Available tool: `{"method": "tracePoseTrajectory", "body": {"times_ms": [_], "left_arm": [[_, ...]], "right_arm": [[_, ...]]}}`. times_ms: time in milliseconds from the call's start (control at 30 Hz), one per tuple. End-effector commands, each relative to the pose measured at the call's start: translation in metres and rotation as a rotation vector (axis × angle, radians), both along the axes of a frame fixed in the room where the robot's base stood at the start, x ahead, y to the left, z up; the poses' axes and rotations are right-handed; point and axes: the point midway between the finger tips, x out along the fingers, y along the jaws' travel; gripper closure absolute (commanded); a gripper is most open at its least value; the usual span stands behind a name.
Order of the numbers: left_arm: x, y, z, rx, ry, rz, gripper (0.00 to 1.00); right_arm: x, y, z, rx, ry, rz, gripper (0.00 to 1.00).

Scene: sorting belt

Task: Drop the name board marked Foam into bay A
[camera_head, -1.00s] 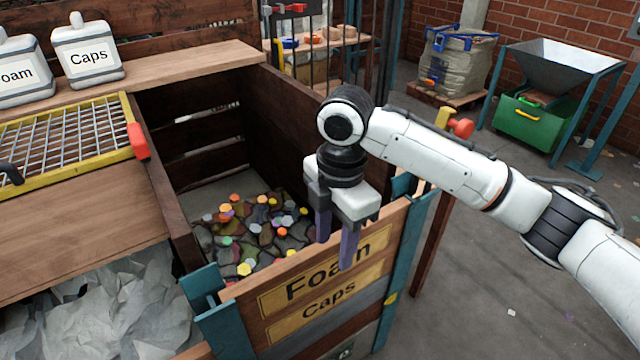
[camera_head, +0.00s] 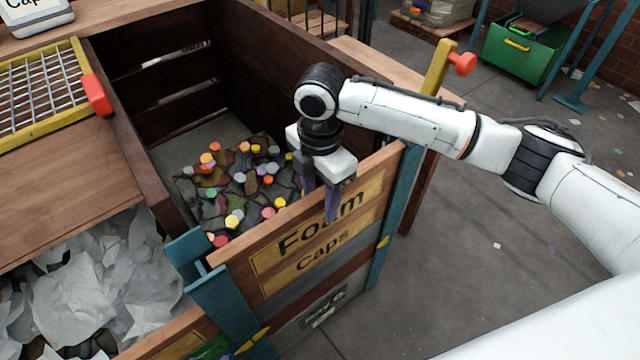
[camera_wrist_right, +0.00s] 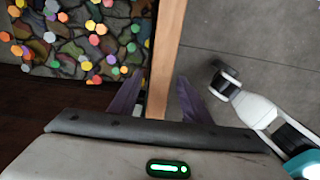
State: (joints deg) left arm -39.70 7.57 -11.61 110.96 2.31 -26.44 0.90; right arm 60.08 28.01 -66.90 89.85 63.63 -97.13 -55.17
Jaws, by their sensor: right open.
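The name board marked Foam (camera_head: 268,259) is the top board of the bay's front, between two teal posts, with its wooden upper edge exposed. A board marked Caps (camera_head: 322,257) sits directly under it. My right gripper (camera_head: 320,199) is over the right part of the Foam board, pointing down, with one finger on the inner side and one on the outer side. In the right wrist view the open fingers (camera_wrist_right: 158,86) straddle the board's edge (camera_wrist_right: 165,60). No bay A marking is readable.
The bay behind the board holds a heap of coloured caps (camera_head: 235,185). A neighbouring bay at left holds crumpled white sheets (camera_head: 95,285). A yellow-framed grate (camera_head: 45,95) with a red end lies beyond it. Teal posts (camera_head: 395,205) flank the boards.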

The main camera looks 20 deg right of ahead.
Motion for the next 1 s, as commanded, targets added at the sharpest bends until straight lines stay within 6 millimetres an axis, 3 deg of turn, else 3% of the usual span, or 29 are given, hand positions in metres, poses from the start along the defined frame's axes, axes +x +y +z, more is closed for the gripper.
{"method": "tracePoseTrajectory", "body": {"times_ms": [333, 600, 767, 800, 900, 1000], "left_arm": [[0.0097, 0.0007, 0.0060, 0.001, -0.021, 0.001, 0.57], [0.0091, 0.0019, 0.0054, 0.002, -0.019, 0.003, 0.57], [0.0069, 0.0022, 0.0043, 0.002, -0.015, 0.003, 0.57], [0.0063, 0.0022, 0.0040, 0.002, -0.014, 0.003, 0.57], [0.0052, 0.0023, 0.0034, 0.002, -0.011, 0.004, 0.57], [0.0047, 0.0023, 0.0029, 0.002, -0.010, 0.004, 0.57]], "right_arm": [[0.0001, 0.0003, -0.0044, 0.000, -0.001, 0.001, 0.56], [0.0000, 0.0004, -0.0042, 0.000, -0.001, 0.001, 1.00], [0.0000, 0.0004, -0.0041, 0.000, -0.001, 0.001, 1.00], [0.0000, 0.0004, -0.0041, 0.000, -0.001, 0.001, 0.83], [0.0000, 0.0004, -0.0040, 0.000, -0.001, 0.001, 1.00], [0.0000, 0.0004, -0.0040, 0.000, -0.001, 0.001, 1.00]]}}
